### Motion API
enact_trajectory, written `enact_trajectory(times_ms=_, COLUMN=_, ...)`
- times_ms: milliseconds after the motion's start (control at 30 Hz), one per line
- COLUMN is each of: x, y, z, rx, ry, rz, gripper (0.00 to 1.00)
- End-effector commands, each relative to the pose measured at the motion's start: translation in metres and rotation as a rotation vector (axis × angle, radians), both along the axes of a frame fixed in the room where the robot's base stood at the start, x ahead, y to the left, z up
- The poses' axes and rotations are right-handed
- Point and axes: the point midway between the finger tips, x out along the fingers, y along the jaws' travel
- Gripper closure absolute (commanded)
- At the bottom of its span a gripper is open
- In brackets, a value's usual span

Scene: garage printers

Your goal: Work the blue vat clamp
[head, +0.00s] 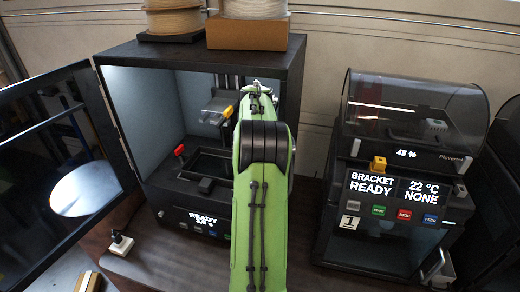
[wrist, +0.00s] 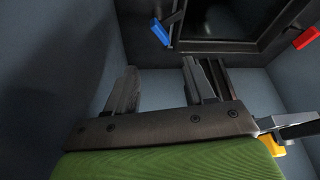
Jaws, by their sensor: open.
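The blue vat clamp (wrist: 159,32) shows in the wrist view as a small blue lever at the near-left corner of the black vat frame (wrist: 215,46). My gripper (wrist: 159,68) is open and empty, with its two fingers apart, short of the blue clamp and not touching it. A red clamp (wrist: 307,38) sits on the opposite side of the frame. In the head view, the vat (head: 207,178) and the red clamp (head: 179,150) show inside the open printer. My green arm hides the blue clamp and my gripper's fingers there.
The printer's door (head: 55,140) stands open at left. A yellow-handled part (head: 228,112) is by the build platform (head: 213,108) above the vat; yellow also shows in the wrist view (wrist: 272,146). The chamber walls are close around my gripper. A second printer (head: 400,150) stands at right with its cover down.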

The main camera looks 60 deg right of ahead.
Motion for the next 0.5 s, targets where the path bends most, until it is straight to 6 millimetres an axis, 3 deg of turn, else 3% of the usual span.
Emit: enact_trajectory(times_ms=500, x=0.016, y=-0.036, z=-0.101, rx=0.001, ry=0.002, rz=0.006, gripper=0.47)
